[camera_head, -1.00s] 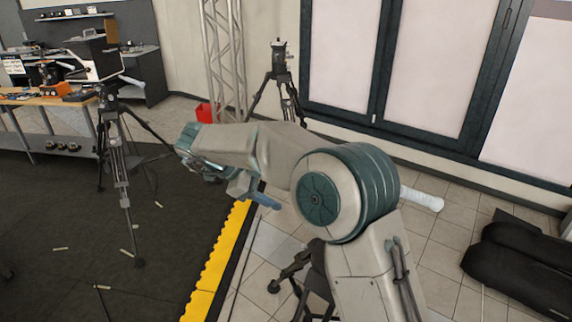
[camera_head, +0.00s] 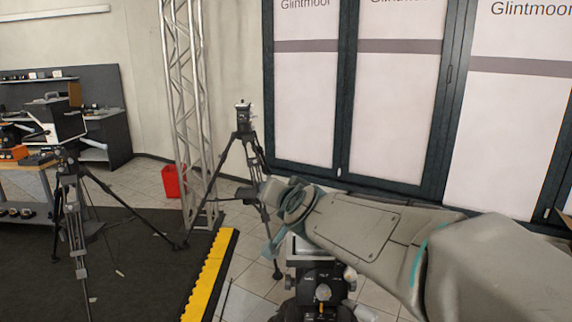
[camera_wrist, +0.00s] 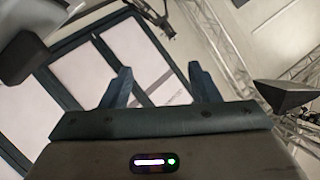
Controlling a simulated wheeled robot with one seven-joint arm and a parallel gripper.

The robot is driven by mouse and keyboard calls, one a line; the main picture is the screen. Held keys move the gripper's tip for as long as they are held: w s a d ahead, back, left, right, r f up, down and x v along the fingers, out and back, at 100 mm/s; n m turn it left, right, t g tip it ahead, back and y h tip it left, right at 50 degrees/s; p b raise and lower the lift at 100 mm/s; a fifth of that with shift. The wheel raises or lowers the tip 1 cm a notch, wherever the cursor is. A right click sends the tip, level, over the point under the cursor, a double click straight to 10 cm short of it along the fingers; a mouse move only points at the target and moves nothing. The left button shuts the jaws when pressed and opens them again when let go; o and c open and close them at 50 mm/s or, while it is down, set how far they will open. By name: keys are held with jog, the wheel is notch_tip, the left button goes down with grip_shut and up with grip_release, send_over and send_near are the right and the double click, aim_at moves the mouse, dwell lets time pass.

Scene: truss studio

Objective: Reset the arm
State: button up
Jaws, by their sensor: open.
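My gripper (camera_wrist: 160,70) is open in the wrist view. Its two dark blue fingers stand well apart, and nothing shows between them. Behind them are dark-framed pale panels and metal truss. In the head view my arm reaches in from the lower right and points left, its teal wrist end near the middle of the picture. The fingers are hard to make out there.
A black tripod with a dark head (camera_head: 320,292) stands close below my wrist. Another tripod (camera_head: 245,125) and a truss tower (camera_head: 188,110) stand behind. A camera tripod (camera_head: 72,180) is at left. Yellow edging (camera_head: 212,275) borders the dark mat (camera_head: 140,275).

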jog(key=s+d+f+n+g+h, duration=0.1)
jog(key=s+d+f+g, duration=0.2)
jog(key=s+d+f, duration=0.2)
jog(key=s+d+f+n+g+h, duration=0.1)
jog(key=s+d+f+g, duration=0.2)
jog(key=s, duration=0.9)
jog(key=s+d+f+n+g+h, duration=0.1)
jog(key=s+d+f+g, duration=0.3)
jog(key=s+d+f, duration=0.4)
notch_tip(320, 180, down, 2)
jog(key=shift+s+f+n+h+b, duration=0.1)
jog(key=shift+s+n+h+b, duration=0.2)
jog(key=shift+h+b, duration=0.15)
jog(key=shift+d, duration=0.1)
